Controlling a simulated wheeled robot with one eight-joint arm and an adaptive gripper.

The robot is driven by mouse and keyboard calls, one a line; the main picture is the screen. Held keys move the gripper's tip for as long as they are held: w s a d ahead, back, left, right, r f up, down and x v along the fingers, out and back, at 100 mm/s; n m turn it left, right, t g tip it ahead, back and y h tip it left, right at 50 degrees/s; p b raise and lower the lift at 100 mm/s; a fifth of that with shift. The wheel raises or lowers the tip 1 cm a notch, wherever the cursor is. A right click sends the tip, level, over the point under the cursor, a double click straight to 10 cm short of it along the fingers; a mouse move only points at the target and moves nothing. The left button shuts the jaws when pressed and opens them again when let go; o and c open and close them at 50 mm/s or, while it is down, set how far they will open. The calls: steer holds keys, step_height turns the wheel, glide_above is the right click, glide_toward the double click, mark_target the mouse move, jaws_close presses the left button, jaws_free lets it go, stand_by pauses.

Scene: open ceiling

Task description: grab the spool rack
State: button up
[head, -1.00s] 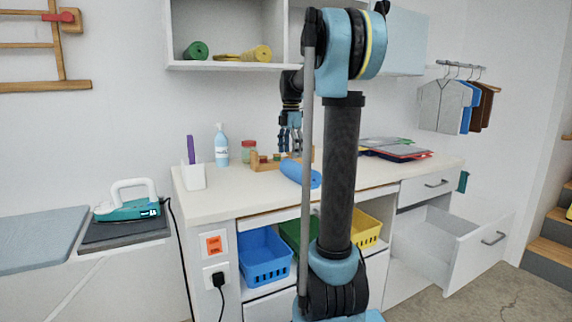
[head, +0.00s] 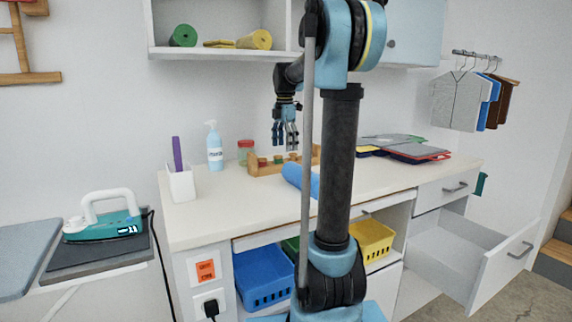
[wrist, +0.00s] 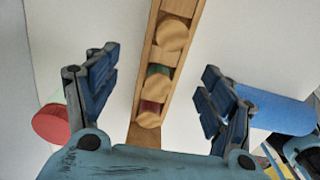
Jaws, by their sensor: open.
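The spool rack (head: 262,168) is a narrow wooden tray with small spools in it, lying on the white worktop toward the back wall. In the wrist view the rack (wrist: 146,85) runs from the top toward the bottom centre, with several round wooden spool ends, one with green and one with red thread. My gripper (head: 286,142) hangs fingers down above the rack in the head view. In the wrist view my gripper (wrist: 160,95) is open, with its blue fingers on either side of the rack and apart from it. Part of the rack is hidden behind my arm.
A jar with a red lid (head: 245,150) stands close to the rack's left end. A blue roll (head: 298,179) lies just in front. A shelf (head: 220,52) hangs above.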

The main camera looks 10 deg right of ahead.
mark_target(286, 161)
steer(key=shift+w+f, duration=0.1)
steer(key=shift+f, duration=0.6)
steer(key=shift+s+d+f, duration=0.1)
steer(key=shift+s+f, duration=0.05)
steer(key=shift+f, duration=1.35)
steer(key=shift+s+d+f, duration=0.1)
steer(key=shift+f, duration=1.4)
steer(key=shift+c, duration=0.2)
steer(key=c, duration=1.3)
